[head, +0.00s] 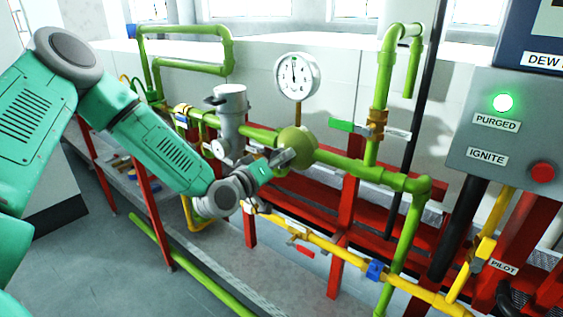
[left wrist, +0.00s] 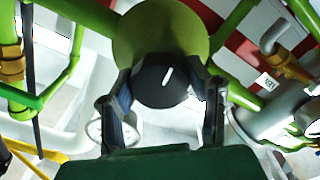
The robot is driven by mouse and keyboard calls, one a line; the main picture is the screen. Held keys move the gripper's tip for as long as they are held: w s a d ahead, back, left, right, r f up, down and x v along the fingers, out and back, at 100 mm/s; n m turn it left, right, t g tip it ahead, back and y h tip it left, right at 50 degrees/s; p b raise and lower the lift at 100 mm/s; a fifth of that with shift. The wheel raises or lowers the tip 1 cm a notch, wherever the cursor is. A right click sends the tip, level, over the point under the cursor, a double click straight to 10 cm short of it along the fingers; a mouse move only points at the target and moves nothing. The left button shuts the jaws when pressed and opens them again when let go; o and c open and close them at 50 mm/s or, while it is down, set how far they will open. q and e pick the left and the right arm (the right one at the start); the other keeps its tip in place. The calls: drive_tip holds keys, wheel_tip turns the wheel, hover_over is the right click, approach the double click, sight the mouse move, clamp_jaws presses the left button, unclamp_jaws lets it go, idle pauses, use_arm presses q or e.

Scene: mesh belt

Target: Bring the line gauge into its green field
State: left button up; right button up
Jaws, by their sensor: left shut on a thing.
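A large round white gauge (head: 296,76) stands on a short stem above the green pipe. My left gripper (head: 278,159) is at the front of this body. In the left wrist view its fingers (left wrist: 163,103) are shut on a black knob (left wrist: 160,88) with a white mark, tilted slightly right of upright. My right gripper is not in view.
A smaller gauge (head: 221,148) sits on a grey metal fitting (head: 231,110) at left. A green-handled valve (head: 341,125) and yellow pipe (head: 325,244) are nearby. The grey panel (head: 520,130) at right has a lit green PURGED lamp (head: 503,102) and a red button (head: 542,172).

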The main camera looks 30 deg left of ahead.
use_arm(q)
drive_tip(key=shift+a, duration=0.15)
drive_tip(key=o, duration=1.2)
drive_tip(key=shift+a, duration=0.1)
drive_tip(key=shift+c, duration=0.2)
drive_tip(key=shift+f, duration=0.1)
drive_tip(key=s+a, duration=0.1)
drive_tip(key=s, duration=1.1)
drive_tip(key=shift+f, duration=0.15)
